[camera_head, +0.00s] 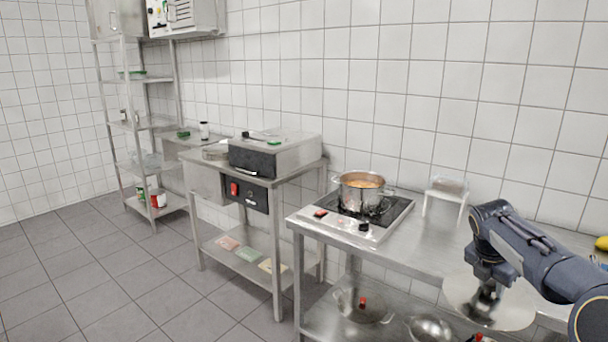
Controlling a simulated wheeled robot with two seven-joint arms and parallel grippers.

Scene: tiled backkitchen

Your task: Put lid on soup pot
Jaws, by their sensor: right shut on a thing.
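The soup pot (361,193) is a steel pot with orange soup inside. It stands upright and uncovered on the black hob of a cooker on the steel table. My right gripper (484,298) is at the lower right, pointing down in front of the table. It is shut on a round, flat steel lid (511,304), which it holds well to the right of the pot and apart from it. The gripper's fingers partly cover the lid, and the grip point is hard to make out. My left gripper is not in view.
The cooker (393,219) has knobs along its front edge. A small metal stand (445,195) is on the table between the pot and my right arm. A lower shelf holds another pot (362,305) and a metal bowl (430,328). A second table (277,186) stands left.

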